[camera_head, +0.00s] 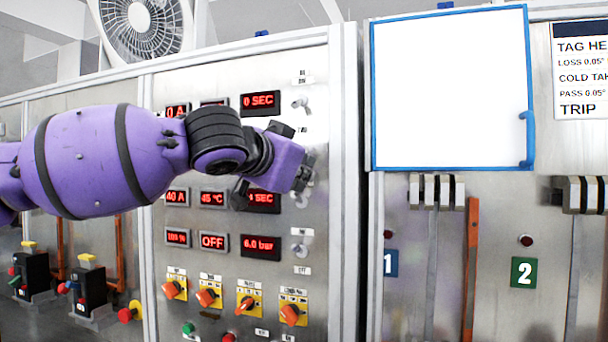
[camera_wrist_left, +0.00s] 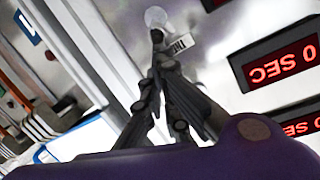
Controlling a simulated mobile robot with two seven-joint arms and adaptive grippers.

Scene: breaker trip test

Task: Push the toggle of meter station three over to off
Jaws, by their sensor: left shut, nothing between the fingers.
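A steel panel (camera_head: 215,285) carries a column of silver toggles on its right side. The top toggle (camera_head: 300,104) sits beside a red "0 SEC" display (camera_head: 260,103), and the lowest toggle (camera_head: 300,246) sits beside "6.0 bar". Another toggle (camera_head: 301,198) is partly hidden by my left gripper (camera_head: 304,174), which is at the column with its fingers shut and empty. In the left wrist view the shut fingers (camera_wrist_left: 160,65) point at a toggle (camera_wrist_left: 157,22) with a small label beside it. I cannot tell whether they touch. No station number is readable here. My right gripper is not in view.
Orange rotary knobs (camera_head: 208,298) on yellow plates line the panel's lower part. A blue-framed white board (camera_head: 450,90) and levers with numbered signs (camera_head: 524,272) stand to the right. My left arm covers part of the displays.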

